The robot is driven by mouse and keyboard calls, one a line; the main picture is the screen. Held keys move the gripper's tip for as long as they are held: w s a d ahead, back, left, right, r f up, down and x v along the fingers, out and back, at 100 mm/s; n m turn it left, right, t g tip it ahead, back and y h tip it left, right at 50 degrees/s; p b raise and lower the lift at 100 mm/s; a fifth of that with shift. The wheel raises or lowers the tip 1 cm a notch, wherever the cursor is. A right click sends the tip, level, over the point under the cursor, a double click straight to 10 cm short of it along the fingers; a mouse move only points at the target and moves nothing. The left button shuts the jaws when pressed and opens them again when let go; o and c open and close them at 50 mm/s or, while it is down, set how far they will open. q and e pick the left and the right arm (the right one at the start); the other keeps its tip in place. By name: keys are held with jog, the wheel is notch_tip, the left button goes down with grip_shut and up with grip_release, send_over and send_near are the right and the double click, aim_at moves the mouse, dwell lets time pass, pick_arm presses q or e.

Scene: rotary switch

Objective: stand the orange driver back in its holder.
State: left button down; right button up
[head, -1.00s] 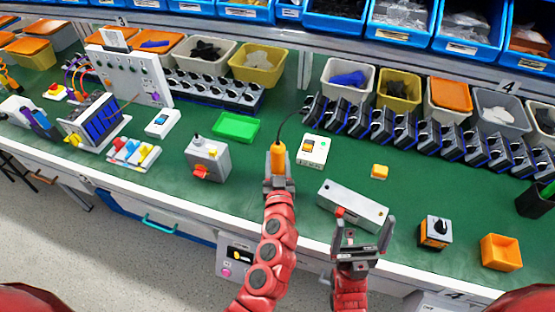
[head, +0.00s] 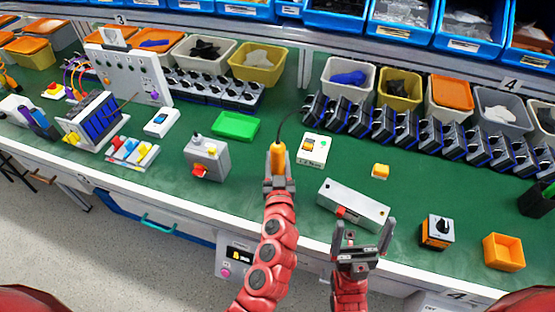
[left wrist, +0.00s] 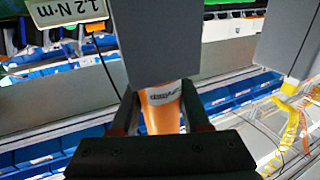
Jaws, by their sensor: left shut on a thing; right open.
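The orange driver (head: 278,158) stands roughly upright, with a dark cable rising from its top. My left gripper (head: 277,182) is shut on its lower part; the left wrist view also shows the orange body (left wrist: 163,112) between the fingers. The driver's lower end is hidden by my left gripper and arm in the head view. A grey block (left wrist: 165,40) covers part of the driver in the left wrist view. I cannot tell for certain which object is the holder. My right gripper (head: 362,238) is open and empty at the bench's front edge, in front of a long grey box (head: 353,204).
A white unit (head: 312,149) marked 1.2 N·m stands just right of the driver. A grey switch box (head: 207,158) and a green tray (head: 235,126) are to its left. A yellow block (head: 380,171), a rotary switch (head: 436,232) and an orange bin (head: 503,252) are to the right.

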pick_arm(q)
jog(key=shift+c, duration=1.5)
grip_release()
jog(key=s+b, duration=0.5)
jog(key=s, duration=1.2)
jog(key=shift+s+d+b, duration=0.25)
jog(key=shift+d+b, duration=0.05)
jog(key=shift+b, duration=0.05)
jog(key=shift+f, duration=0.15)
